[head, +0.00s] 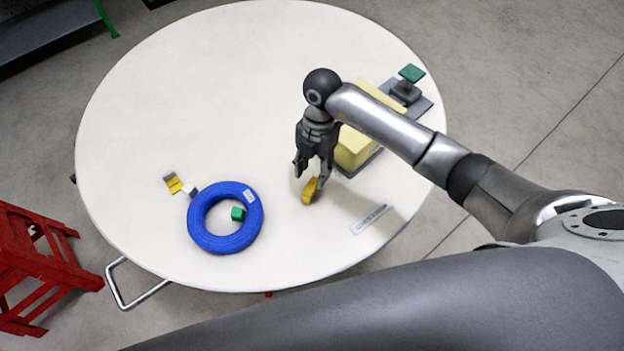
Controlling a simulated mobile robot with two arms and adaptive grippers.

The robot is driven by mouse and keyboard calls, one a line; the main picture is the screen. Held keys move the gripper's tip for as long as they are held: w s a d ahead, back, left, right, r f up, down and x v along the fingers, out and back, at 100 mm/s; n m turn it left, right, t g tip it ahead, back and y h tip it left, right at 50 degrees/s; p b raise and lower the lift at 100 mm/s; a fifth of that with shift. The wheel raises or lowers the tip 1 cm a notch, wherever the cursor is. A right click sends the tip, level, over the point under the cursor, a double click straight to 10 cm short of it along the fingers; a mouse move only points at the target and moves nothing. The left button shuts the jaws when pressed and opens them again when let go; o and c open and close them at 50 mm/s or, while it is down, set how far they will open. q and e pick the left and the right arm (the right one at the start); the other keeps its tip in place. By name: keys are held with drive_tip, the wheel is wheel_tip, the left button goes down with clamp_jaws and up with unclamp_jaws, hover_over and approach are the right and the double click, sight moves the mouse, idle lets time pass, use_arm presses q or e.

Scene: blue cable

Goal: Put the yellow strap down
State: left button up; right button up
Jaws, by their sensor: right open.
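The yellow strap (309,191) is a small yellow piece on the white round table, right of centre. My right gripper (311,173) is directly above it, pointing down, with its fingers spread apart. The strap shows just below the fingertips; I cannot tell whether a finger touches it. A blue cable coil (202,237) lies flat to the left of the strap, apart from it. My left gripper is not in view.
A small green block (238,214) shows at the coil's inner edge. A yellow and grey piece (174,185) lies beyond the coil. A pale yellow block-shaped fixture (354,148) stands behind my right gripper. A labelled strip (370,219) lies right. The table's far left is clear.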

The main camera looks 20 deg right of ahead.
wheel_tip(320, 180, up, 7)
drive_tip(key=w+b, duration=0.1)
drive_tip(key=shift+d, duration=0.45)
